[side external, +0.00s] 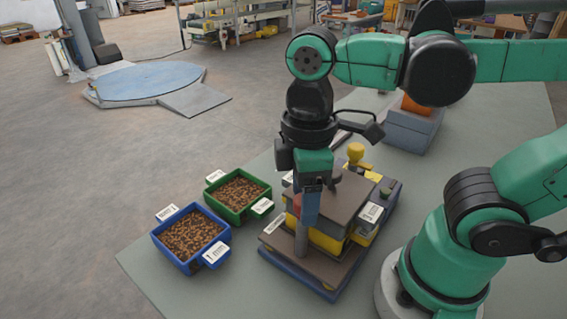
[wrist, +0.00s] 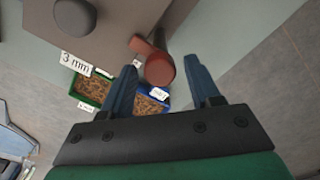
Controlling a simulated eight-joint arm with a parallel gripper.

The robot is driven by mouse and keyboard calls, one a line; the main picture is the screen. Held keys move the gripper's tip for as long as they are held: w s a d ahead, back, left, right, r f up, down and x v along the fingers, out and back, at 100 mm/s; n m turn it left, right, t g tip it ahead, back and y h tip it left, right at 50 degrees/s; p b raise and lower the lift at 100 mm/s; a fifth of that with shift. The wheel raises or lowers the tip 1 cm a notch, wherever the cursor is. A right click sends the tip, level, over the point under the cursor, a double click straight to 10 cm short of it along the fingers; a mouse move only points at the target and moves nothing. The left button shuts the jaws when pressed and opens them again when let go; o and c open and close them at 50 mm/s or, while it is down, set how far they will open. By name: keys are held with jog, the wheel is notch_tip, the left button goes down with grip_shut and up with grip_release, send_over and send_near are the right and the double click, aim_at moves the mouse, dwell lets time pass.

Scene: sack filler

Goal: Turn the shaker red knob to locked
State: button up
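The shaker (side external: 345,188) is a block-shaped machine in grey, yellow and dark blue. Its red knob (wrist: 160,69) shows in the wrist view as a rounded end with a short reddish bar running up and left. In the side view only a sliver of red (side external: 297,204) shows beside my gripper's finger. My gripper (side external: 310,208) points down at the shaker's near side. In the wrist view its two blue fingers (wrist: 162,78) are apart, with the knob between them in the picture. A gap shows on the right; whether the left finger touches, I cannot tell. Any locked marking is not visible.
A blue bin (side external: 183,261) and a green bin (side external: 222,215), both filled with brown pieces and labelled, stand left of the shaker. A grey box (side external: 411,128) with an orange item sits behind it. The table's left edge is near the bins.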

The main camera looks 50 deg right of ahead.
jog(key=shift+o, duration=0.3)
jog(key=shift+r, duration=2.85)
jog(key=w+f+m+t, duration=0.1)
jog(key=w+d+f+m+t, duration=0.1)
jog(key=w+d+f+m, duration=0.1)
jog(key=shift+w+f+m+t+y, duration=0.3)
jog(key=shift+w+m+t, duration=0.1)
jog(key=w+d+f+m+t, duration=0.2)
jog(key=d+m+t, duration=0.1)
jog(key=w+d+f+m+t, duration=0.1)
jog(key=w+m, duration=0.1)
jog(key=shift+d, duration=0.3)
